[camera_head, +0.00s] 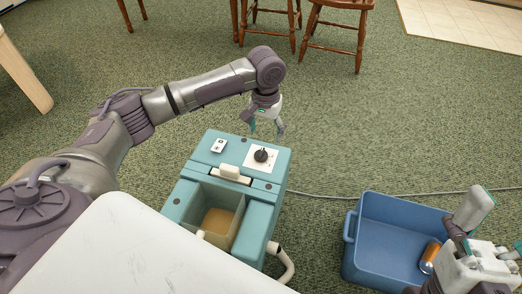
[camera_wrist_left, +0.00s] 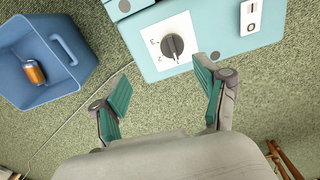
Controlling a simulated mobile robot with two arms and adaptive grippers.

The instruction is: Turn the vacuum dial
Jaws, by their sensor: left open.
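The vacuum (camera_head: 208,150) is a teal box on the carpet in the middle of the head view. Its black dial (camera_head: 261,155) sits on a white plate on top. In the left wrist view the dial (camera_wrist_left: 173,46) shows near the top centre, with numbers around it. My left gripper (camera_head: 266,132) is open and empty, just beyond the dial's far edge of the vacuum. In the left wrist view its fingers (camera_wrist_left: 162,88) are spread apart below the dial, not touching it. My right gripper (camera_head: 505,250) is partly seen at the lower right, and its fingers are not clear.
A blue bin (camera_head: 375,262) with an orange can (camera_head: 429,257) inside stands right of the vacuum. A rocker switch (camera_head: 218,146) is beside the dial. A grey cord (camera_head: 340,196) runs right across the carpet. Wooden chairs (camera_head: 338,22) stand at the back.

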